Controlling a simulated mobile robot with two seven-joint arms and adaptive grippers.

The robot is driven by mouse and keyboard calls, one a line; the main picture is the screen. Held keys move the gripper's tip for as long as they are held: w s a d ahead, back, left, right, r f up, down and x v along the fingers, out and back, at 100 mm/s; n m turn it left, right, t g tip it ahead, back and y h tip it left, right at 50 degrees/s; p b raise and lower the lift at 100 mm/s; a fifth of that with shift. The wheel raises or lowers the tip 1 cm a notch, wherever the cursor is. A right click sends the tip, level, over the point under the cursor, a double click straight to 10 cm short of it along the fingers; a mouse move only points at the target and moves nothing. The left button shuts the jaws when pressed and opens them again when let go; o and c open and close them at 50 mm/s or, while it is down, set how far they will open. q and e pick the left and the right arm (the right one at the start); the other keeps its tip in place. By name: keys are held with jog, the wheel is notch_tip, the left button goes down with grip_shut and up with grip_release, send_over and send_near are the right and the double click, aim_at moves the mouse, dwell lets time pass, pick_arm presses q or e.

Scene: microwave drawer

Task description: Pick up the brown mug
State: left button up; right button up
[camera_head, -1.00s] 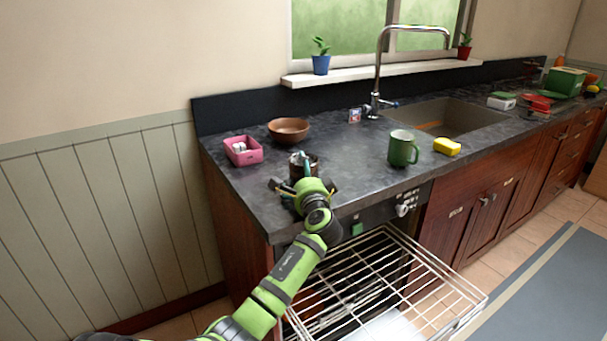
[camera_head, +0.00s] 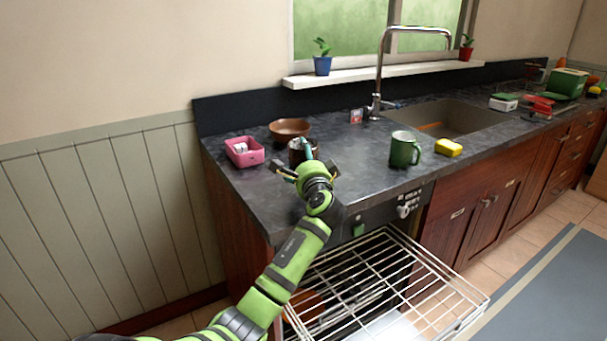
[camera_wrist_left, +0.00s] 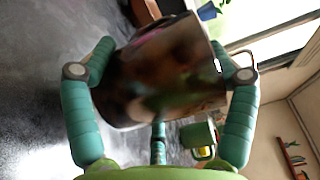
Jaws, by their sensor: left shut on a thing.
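The brown mug (camera_head: 297,147) is partly hidden behind my left gripper (camera_head: 304,167) at the left end of the counter in the head view. In the left wrist view the mug (camera_wrist_left: 165,72) is large and close, dark brown and shiny, between the teal fingers of my left gripper (camera_wrist_left: 160,72). The gripper is shut on the mug, with a finger at each side. In the head view the mug looks raised slightly, but I cannot tell how far it is from the counter. My right gripper is not in view.
A pink box (camera_head: 244,152) and a brown bowl (camera_head: 290,130) stand close by on the counter (camera_head: 350,170). A green mug (camera_head: 403,150) and yellow sponge (camera_head: 448,147) are to the right, near the sink (camera_head: 450,118). A pulled-out wire rack (camera_head: 400,275) is below.

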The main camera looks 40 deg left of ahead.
pick_arm(q)
jog(key=w+r+b, duration=0.3)
jog(key=w+r, duration=0.4)
jog(key=w, duration=0.4)
notch_tip(320, 180, up, 10)
jog(key=p, duration=0.8)
jog(key=shift+w+p, duration=0.25)
jog(key=shift+p, duration=0.05)
jog(key=shift+f, duration=0.1)
jog(key=m+p, duration=0.1)
jog(key=p, duration=0.2)
jog(key=m+p, duration=0.2)
jog(key=p, duration=0.1)
jog(key=m+p, duration=0.2)
jog(key=shift+a+r+p, duration=0.1)
jog(key=shift+r+p, duration=0.2)
jog(key=shift+p, duration=0.1)
jog(key=shift+f+m, duration=0.4)
jog(key=shift+m, duration=0.2)
jog(key=shift+m+p, duration=2.95)
jog(key=shift+m, duration=0.05)
